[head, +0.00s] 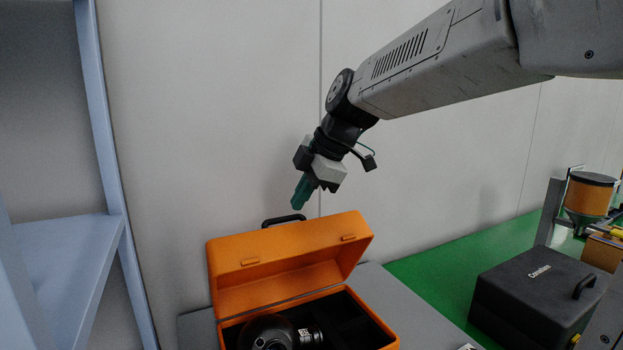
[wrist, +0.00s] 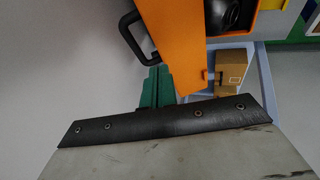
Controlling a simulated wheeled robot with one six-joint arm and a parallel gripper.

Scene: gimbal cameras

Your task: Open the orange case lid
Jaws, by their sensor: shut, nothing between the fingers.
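The orange case (head: 375,315) stands on a grey surface in the head view, with its lid (head: 290,262) raised and tilted back. A black handle (head: 284,221) sits at the lid's upper edge. The open case shows a dark inside with a round black object (head: 268,333) in it. My gripper (head: 299,199), with green fingers, is shut and empty above the lid's upper edge, apart from it in the head view. In the wrist view my gripper (wrist: 157,88) appears beside the orange lid (wrist: 175,45) and its handle (wrist: 135,42).
A blue-grey shelf frame (head: 108,150) stands at the left. A closed dark case (head: 540,295) lies on the green surface (head: 430,265) at the right, near an orange container (head: 590,195). A pale wall is behind. The wrist view shows a cardboard box (wrist: 233,72).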

